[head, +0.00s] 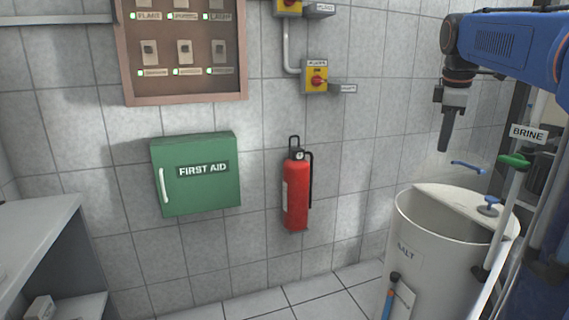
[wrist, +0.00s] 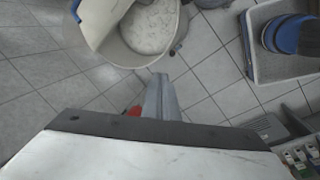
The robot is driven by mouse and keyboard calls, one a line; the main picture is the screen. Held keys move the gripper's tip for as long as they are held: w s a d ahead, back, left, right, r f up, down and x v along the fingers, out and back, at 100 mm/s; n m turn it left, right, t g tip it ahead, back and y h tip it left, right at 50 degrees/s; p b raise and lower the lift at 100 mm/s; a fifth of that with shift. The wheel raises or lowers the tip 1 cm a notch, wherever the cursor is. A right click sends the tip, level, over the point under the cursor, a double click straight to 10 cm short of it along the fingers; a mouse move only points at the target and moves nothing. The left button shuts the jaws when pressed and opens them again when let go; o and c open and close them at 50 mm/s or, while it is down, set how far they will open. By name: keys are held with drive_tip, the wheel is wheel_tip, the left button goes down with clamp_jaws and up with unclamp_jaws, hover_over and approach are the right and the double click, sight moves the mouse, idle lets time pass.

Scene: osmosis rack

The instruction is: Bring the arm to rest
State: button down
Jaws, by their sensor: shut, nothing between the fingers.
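My gripper (head: 446,143) hangs from the blue arm at the upper right of the head view, fingers pointing down. It is shut and holds nothing.
The white salt tank (head: 409,232) stands below, its lid half open; a green-handled valve (head: 514,160) is beside it. A red extinguisher (head: 296,195) and green first aid box (head: 196,174) hang on the wall.

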drive_tip(key=s+a+f+m, duration=0.4)
drive_tip(key=s+f, duration=0.5)
drive_tip(key=s, duration=0.1)
drive_tip(key=s+a+f+m+t+y, duration=0.1)
drive_tip(key=s+a+f+m, duration=0.2)
drive_tip(key=s+f, duration=0.7)
drive_tip(key=s+a+f+m+t, duration=0.1)
drive_tip(key=s+a+f+m, duration=0.3)
drive_tip(key=s+f, duration=0.6)
drive_tip(key=shift+a+f+m, duration=0.15)
drive_tip(key=shift+a+m, duration=0.2)
drive_tip(key=shift+m, duration=0.15)
